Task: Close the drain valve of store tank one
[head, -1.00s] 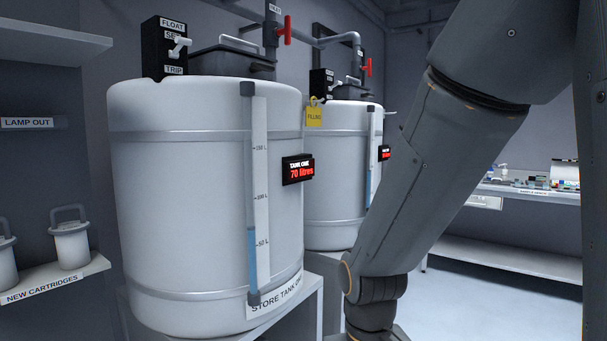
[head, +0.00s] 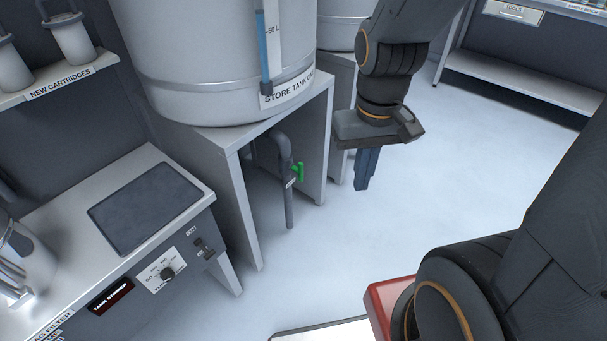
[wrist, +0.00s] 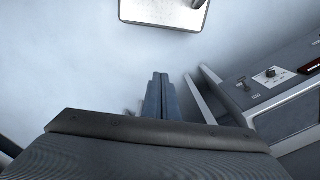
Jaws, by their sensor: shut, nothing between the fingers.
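Store tank one (head: 215,60) stands on a grey open-fronted stand (head: 238,185) in the head view, its label at the lower right. Under it a grey drain pipe (head: 287,190) bends downward inside the stand. A small green valve handle (head: 299,172) sits on the right side of this pipe, with a small tag beside it too small to read. My gripper (head: 363,184) points down, to the right of the stand and apart from the handle, its fingers together and empty. The fingers also show in the wrist view (wrist: 158,95); I cannot make out the valve there.
A grey bench with a dial panel (head: 168,273) stands left of the stand. A shelf of new cartridges (head: 70,82) is at the upper left. A second tank (head: 343,28) stands behind. The floor (head: 440,170) to the right is clear.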

